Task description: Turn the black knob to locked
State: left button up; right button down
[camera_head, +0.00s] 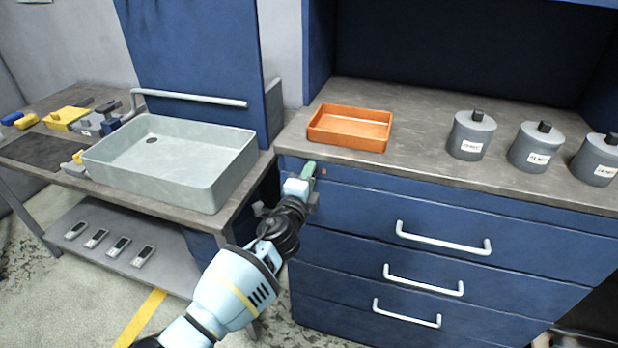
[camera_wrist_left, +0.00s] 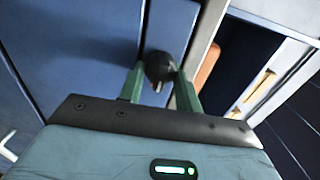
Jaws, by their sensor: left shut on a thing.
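The black knob (camera_wrist_left: 158,66) shows in the left wrist view as a dark round piece on a blue panel, with a small pale mark on its edge. My left gripper (camera_wrist_left: 160,76) has its two green fingers on either side of the knob, shut on it. In the head view my left gripper (camera_head: 308,170) reaches the top left corner of the blue drawer cabinet (camera_head: 360,205), just under the worktop, and hides the knob there. I cannot tell which setting the knob points to. My right gripper is in neither view.
An orange tray (camera_head: 350,141) stands on the worktop (camera_head: 420,165) just above my gripper. Several grey lidded canisters (camera_head: 470,138) stand to the right. A grey basin (camera_head: 165,185) sits on the left bench. Drawer handles (camera_head: 443,240) stick out below right.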

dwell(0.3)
pick_arm(q)
jog(key=o, duration=0.9)
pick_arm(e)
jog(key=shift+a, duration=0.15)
pick_arm(q)
jog(key=shift+o, duration=0.2)
jog(key=p+v, duration=0.1)
jog(key=v, duration=0.7)
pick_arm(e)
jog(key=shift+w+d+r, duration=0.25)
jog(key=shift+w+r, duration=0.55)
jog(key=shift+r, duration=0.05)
pick_arm(q)
jog(key=shift+w, duration=0.1)
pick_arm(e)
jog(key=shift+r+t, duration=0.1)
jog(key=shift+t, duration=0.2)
